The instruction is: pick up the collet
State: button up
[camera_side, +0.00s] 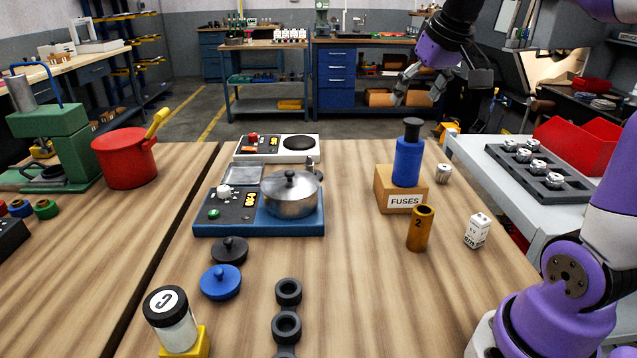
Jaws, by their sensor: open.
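A small silver, slotted cylinder that looks like the collet (443,173) stands on the wooden table, just right of the fuses box. My gripper (416,95) is in the air above the far part of the table, higher in the picture and slightly left of the collet. Its fingers are apart with nothing between them, and it does not touch the collet.
A cardboard fuses box (400,201) carries a blue bottle (408,160) close left of the collet. A brass cylinder (420,229) and a white block (477,231) stand nearer. A grey rack (553,187) holds several similar silver parts at right.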

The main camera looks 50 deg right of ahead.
jog(key=d+f+m, duration=0.2)
jog(key=d, duration=1)
jog(key=m+g+h, duration=0.1)
jog(key=m, duration=0.1)
send_over(446, 169)
jog(key=s+a, duration=0.3)
notch_tip(446, 169, down, 13)
jog(key=x, duration=0.5)
jog(key=shift+s+a+f, duration=0.15)
jog(key=shift+a+f, duration=0.1)
jog(key=shift+d+x, duration=0.2)
jog(key=shift+x, duration=1.25)
jog(key=shift+d+x, duration=0.25)
jog(key=shift+x, duration=1.2)
jog(key=shift+r, duration=0.1)
grip_shut()
